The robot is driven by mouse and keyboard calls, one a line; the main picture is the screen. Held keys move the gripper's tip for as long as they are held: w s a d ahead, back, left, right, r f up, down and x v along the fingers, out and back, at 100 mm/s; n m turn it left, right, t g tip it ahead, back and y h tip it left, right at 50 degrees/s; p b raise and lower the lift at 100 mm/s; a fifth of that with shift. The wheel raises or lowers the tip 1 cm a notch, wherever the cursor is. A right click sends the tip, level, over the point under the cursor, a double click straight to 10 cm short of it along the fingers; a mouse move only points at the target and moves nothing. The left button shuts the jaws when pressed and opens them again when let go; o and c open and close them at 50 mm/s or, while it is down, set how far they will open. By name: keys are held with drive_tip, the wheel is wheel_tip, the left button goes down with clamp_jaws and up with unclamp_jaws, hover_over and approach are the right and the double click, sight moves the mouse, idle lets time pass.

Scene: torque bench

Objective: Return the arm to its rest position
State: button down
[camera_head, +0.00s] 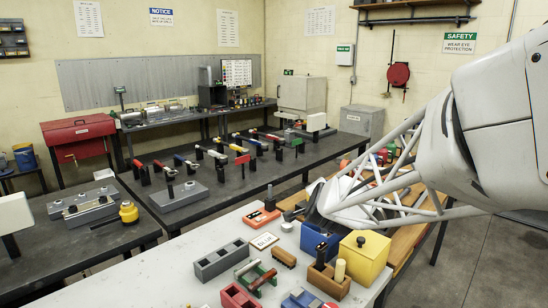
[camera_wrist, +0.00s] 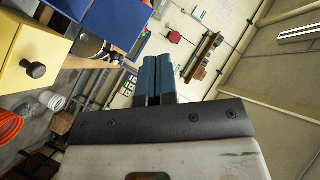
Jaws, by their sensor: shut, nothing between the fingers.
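My arm enters the head view from the right, with a white upper link and a pale lattice section reaching down to the white table. The fingers point out toward the room and wall, not down at an object. Contact between the gripper and the table cannot be told.
A yellow box with a black knob (camera_head: 364,262) stands right of the blue bin; it also shows in the wrist view (camera_wrist: 28,55). Dark benches with tools stand behind.

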drive_tip(key=s+d+f+n+g, duration=0.1)
drive_tip(key=s+n+g, duration=0.4)
drive_tip(key=s, duration=1.4)
drive_tip(key=s+d+f+n+g, duration=0.2)
drive_tip(key=s+d+n+g, duration=0.2)
drive_tip(key=s, duration=1.4)
drive_tip(key=n+g, duration=0.2)
drive_tip(key=shift+s+d+f+g+y, duration=0.2)
drive_tip(key=shift+s+g+y, duration=0.1)
drive_tip(key=shift+s+g, duration=0.1)
